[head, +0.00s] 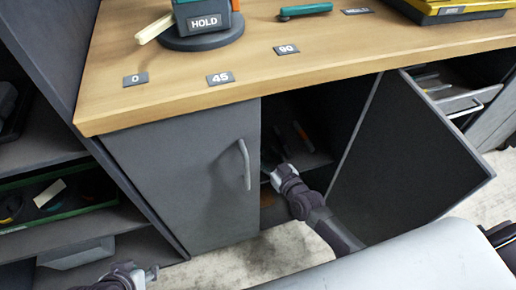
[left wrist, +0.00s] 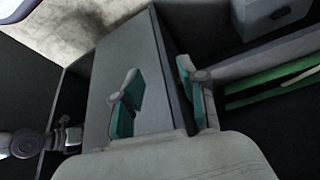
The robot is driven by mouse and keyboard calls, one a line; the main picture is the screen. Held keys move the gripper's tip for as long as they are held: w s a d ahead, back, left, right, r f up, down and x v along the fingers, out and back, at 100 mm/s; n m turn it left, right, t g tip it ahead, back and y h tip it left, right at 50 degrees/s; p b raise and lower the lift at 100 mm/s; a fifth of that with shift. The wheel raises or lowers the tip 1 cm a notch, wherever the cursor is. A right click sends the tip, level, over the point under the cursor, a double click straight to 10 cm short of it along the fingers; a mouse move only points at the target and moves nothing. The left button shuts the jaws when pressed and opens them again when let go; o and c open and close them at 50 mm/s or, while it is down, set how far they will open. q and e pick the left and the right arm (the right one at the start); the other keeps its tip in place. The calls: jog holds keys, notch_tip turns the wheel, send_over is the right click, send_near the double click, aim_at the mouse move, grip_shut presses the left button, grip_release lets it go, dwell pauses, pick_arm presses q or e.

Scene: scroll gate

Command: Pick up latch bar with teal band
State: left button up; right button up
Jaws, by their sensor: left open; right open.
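Several thin dark bars (head: 300,135) stand inside the open cabinet in the head view; I cannot make out a teal band on any of them. A teal-topped bar (head: 305,10) lies on the wooden counter at the back; I cannot tell whether it is the latch bar. My right gripper (head: 274,177) is open at the cabinet opening, just below the bars, with nothing visibly held. My left gripper (head: 150,273) is open and empty low at the left, in front of the cabinet. Its teal-padded fingers (left wrist: 160,95) are spread apart in the left wrist view.
A closed grey door (head: 185,180) with a handle is left of the opening. An open door (head: 405,165) swings out at right. A dial base marked HOLD (head: 205,32) stands on the wooden counter (head: 165,100). A green-edged tray (head: 25,230) sits on the left shelf.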

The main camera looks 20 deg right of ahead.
aim_at(262, 151)
jog(key=b+x, duration=0.1)
jog(key=x, duration=0.2)
jog(key=shift+w+d+f, duration=0.1)
jog(key=shift+w+f, duration=0.05)
jog(key=shift+w, duration=0.4)
pick_arm(q)
jog(key=w+d+r+t+h, duration=0.1)
jog(key=w+d+r+t, duration=0.1)
jog(key=w, duration=0.4)
jog(key=shift+w+r+t, duration=0.35)
jog(key=shift+r+t, duration=0.25)
jog(key=shift+t, duration=0.4)
pick_arm(e)
grip_shut()
pick_arm(q)
jog(key=shift+d, duration=0.1)
